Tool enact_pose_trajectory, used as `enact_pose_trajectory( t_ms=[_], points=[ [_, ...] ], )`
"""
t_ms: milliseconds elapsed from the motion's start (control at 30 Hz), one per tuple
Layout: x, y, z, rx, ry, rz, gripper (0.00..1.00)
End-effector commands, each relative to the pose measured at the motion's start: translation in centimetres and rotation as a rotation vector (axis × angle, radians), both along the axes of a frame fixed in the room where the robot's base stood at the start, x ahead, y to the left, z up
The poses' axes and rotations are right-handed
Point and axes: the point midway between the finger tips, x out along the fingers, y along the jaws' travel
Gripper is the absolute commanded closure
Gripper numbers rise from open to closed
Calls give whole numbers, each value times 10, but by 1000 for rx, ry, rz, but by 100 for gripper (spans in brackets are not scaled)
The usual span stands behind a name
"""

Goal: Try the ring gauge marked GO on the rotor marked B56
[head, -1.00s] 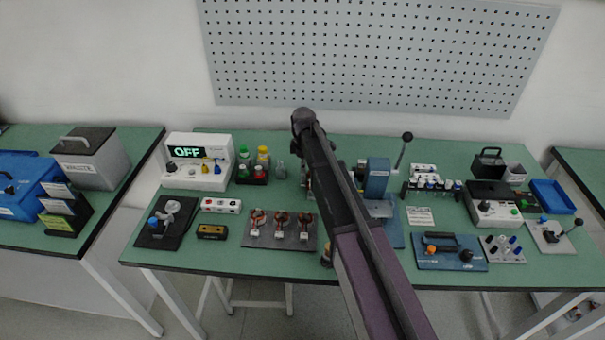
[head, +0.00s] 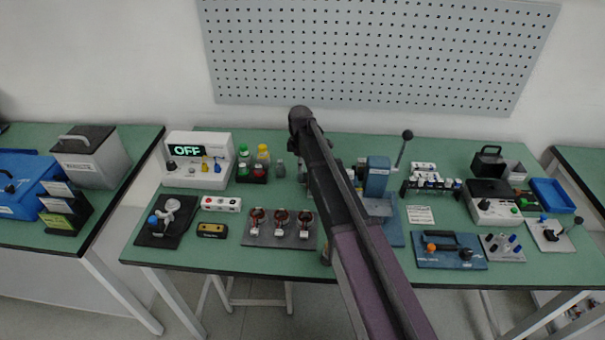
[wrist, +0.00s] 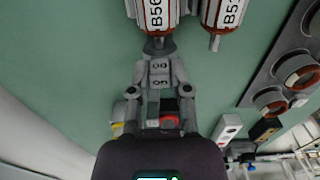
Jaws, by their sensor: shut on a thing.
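In the wrist view, my gripper (wrist: 160,78) is shut on a small grey block with dark lettering, which looks like the GO ring gauge (wrist: 160,67). The rotor marked B56 (wrist: 156,14) is just beyond it at the top, white-labelled with red-brown bands. Its grey shaft end points at the gauge, close to it; whether they touch or the shaft is inside the ring I cannot tell. A second rotor (wrist: 231,12), with a partly readable B5 label, lies to its right. In the head view my arm hides the gripper, gauge and rotors.
A plate with several copper-wound stators (head: 280,237) lies left of my arm. A blue press (head: 377,180) with a raised lever stands close on its right. A white box reading OFF (head: 198,176) is at the back left. Green bench top shows between the fixtures.

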Motion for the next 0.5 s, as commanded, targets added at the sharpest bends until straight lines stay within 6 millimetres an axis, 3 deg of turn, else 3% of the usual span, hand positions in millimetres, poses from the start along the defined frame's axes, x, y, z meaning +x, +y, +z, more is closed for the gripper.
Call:
enact_pose_trajectory(
  t_ms=[500],
  points=[
    [0,7,0,0,0,0,100]
  ],
)
